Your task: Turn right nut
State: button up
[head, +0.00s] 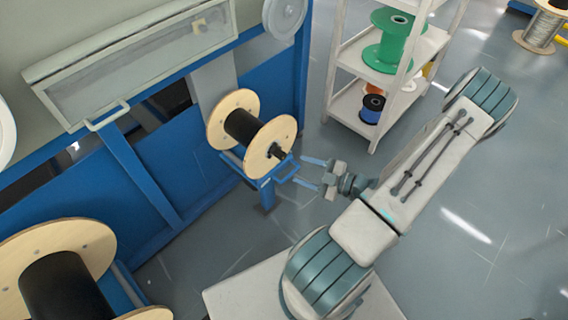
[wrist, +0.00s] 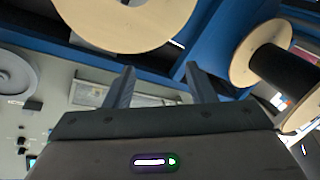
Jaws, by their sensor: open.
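A wooden spool (head: 227,110) wound with black cable sits on a blue stand (head: 262,183) at the machine's side. A small dark nut or shaft end (head: 277,151) sticks out of the middle of its right flange. My gripper (head: 299,170) is open and empty, just right of that flange, with its fingers pointing left towards the stand and apart from the nut. In the wrist view my open fingers (wrist: 160,70) show below a pale wooden flange (wrist: 125,25). No nut can be made out in the wrist view.
A blue machine (head: 185,165) with a clear-covered trough (head: 140,60) fills the left. A second spool (head: 75,240) stands at the lower left. A white shelf (head: 350,105) with green and blue spools stands behind. The floor at right is mostly clear.

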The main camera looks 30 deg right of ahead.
aim_at(285, 156)
jog(key=d+f+m+t+h+b, duration=0.2)
jog(key=d+f+m+t+h, duration=0.3)
jog(key=m, duration=0.4)
jog(key=shift+g+y, duration=0.4)
jog(key=shift+g, duration=0.3)
jog(key=b+x, duration=0.1)
jog(key=x, duration=0.3)
jog(key=a+f+b+x, duration=0.1)
jog(key=x, duration=0.4)
jog(key=b+x, duration=0.1)
jog(key=x, duration=0.3)
jog(key=shift+a+f, duration=0.25)
jog(key=shift+a, duration=0.05)
jog(key=c, duration=1)
